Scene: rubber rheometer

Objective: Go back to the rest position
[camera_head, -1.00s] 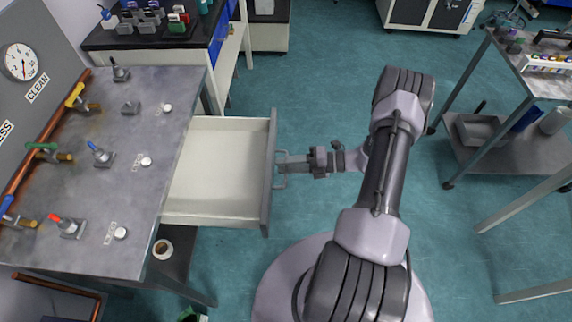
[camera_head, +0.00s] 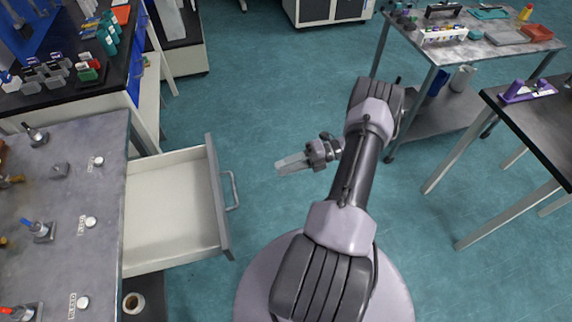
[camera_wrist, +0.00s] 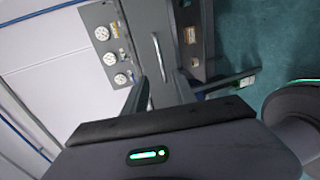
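My gripper (camera_head: 292,163) is in the head view, over the floor to the right of the open drawer (camera_head: 170,205). It is apart from the drawer's handle (camera_head: 231,190) and appears to hold nothing. The handle also shows ahead of the gripper in the wrist view (camera_wrist: 158,57). The drawer is pulled out from under the grey bench (camera_head: 95,160) and looks empty inside.
A black-topped bench (camera_head: 110,60) with small items stands at upper left. A grey cart (camera_head: 480,45) with a tube rack (camera_head: 443,35) stands at upper right. A dark-topped table (camera_head: 545,120) is at right. Blue-green floor lies open beyond my arm.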

